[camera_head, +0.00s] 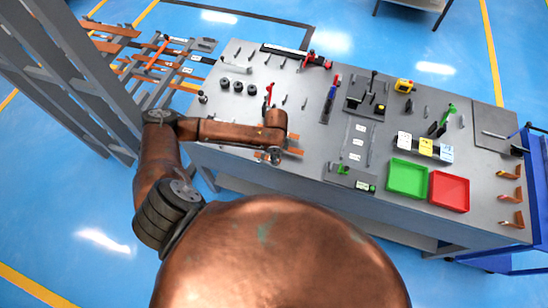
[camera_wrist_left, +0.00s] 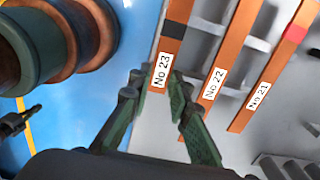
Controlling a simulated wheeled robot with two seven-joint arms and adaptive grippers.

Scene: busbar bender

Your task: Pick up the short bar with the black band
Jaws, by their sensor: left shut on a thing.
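In the left wrist view, the bar with the black band (camera_wrist_left: 172,48) is copper-orange and carries a "No 23" label. Its near end lies between the two green fingers of my left gripper (camera_wrist_left: 156,84), which is shut on it. Bar No 22 (camera_wrist_left: 228,62) and bar No 21 (camera_wrist_left: 272,72), with a red band, lie to its right. In the head view my left gripper (camera_head: 275,154) is low at the bench's near edge, with orange bar ends (camera_head: 294,152) beside it. The arm hides much of the bars there. My right gripper is not in view.
The grey bench (camera_head: 230,155) holds several tools, black rollers (camera_head: 237,86), a green tray (camera_head: 407,178) and a red tray (camera_head: 449,191). A rack with long bars (camera_head: 128,66) stands left of the bench. A blue cart (camera_head: 535,160) stands at the right.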

